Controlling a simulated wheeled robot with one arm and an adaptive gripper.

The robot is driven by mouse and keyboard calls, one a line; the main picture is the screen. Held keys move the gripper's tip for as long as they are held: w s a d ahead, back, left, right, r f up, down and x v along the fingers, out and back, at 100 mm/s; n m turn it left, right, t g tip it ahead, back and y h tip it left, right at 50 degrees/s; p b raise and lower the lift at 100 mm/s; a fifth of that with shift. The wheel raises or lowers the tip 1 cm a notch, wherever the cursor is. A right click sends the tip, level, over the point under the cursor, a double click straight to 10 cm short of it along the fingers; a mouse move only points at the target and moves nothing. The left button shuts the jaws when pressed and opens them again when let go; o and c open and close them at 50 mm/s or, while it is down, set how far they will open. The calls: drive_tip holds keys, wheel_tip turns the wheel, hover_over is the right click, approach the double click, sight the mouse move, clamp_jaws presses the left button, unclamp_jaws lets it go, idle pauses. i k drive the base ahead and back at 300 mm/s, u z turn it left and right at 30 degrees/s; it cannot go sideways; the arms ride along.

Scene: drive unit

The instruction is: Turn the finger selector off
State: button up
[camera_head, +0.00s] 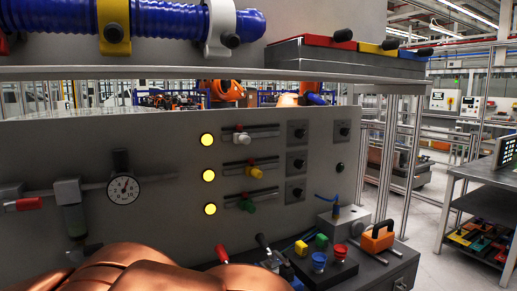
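The grey panel (100,150) of the drive unit fills the left and middle of the view. On its right part are several black selector switches on square plates: upper (298,133), middle (297,162), lower (295,190), and one further right (342,132). I cannot tell which is the finger selector, and their settings are too small to read. Left of them are three slotted levers with a white knob (243,138), a yellow knob (256,173) and a green knob (248,206). My gripper is not in view.
Three yellow lamps (208,175) are lit. A shelf (200,72) overhangs the panel.

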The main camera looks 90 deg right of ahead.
sight(344, 131)
drive_tip(key=z, duration=5.1)
drive_tip(key=i, duration=2.3)
drive_tip(key=u, duration=1.85)
